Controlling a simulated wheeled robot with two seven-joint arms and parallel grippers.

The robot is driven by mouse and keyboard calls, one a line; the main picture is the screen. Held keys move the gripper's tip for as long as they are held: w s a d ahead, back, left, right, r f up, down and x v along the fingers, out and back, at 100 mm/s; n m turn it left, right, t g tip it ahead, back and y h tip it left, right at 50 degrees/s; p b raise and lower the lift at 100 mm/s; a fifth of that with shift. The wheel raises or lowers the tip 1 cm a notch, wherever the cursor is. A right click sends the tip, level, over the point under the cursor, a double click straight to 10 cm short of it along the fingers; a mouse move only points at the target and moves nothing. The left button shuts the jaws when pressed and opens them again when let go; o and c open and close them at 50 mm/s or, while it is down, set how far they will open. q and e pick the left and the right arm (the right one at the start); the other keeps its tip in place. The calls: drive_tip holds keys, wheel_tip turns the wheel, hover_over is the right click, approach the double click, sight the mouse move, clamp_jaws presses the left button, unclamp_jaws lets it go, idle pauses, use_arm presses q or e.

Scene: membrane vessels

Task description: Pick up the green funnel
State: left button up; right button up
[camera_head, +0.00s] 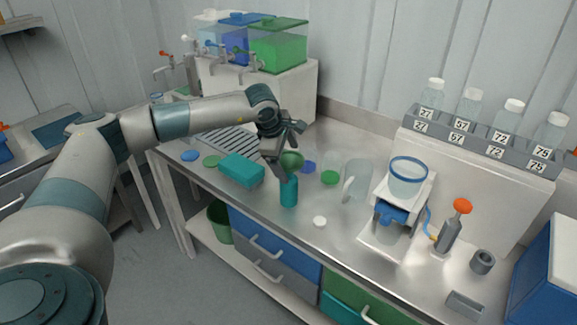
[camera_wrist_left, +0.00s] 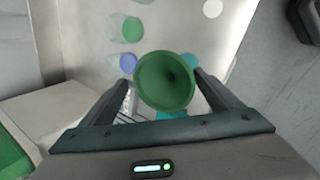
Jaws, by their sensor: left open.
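The green funnel (camera_head: 292,160) shows just above an upright teal cylinder (camera_head: 288,191) on the steel bench. Whether its stem sits inside the cylinder is hard to tell. My left gripper (camera_head: 281,150) is at the funnel, pointing down, and partly covers it. In the left wrist view the funnel (camera_wrist_left: 165,81) shows its round, wide mouth between the two fingers of my left gripper (camera_wrist_left: 164,84). The fingers are apart, one on each side of the funnel. The funnel's stem is hidden in that view. My right gripper is not in view.
A teal box (camera_head: 241,170) lies left of the cylinder. Lidded tanks (camera_head: 277,45) stand at the back.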

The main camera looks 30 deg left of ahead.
use_arm(q)
drive_tip(key=shift+c, duration=0.3)
drive_tip(key=c, duration=0.9)
drive_tip(key=shift+c, duration=0.2)
drive_tip(key=shift+r, duration=0.1)
drive_tip(key=shift+r, duration=0.55)
drive_tip(key=r, duration=0.1)
drive_tip(key=r+p, duration=0.1)
drive_tip(key=r, duration=0.1)
drive_tip(key=shift+d+r+p, duration=0.2)
drive_tip(key=shift+d+p, duration=0.1)
drive_tip(key=shift+d, duration=0.1)
drive_tip(key=w+d+r, duration=0.1)
drive_tip(key=d+r, duration=0.5)
drive_tip(key=d, duration=0.5)
drive_tip(key=shift+r+p, duration=0.2)
drive_tip(key=shift+p, duration=0.25)
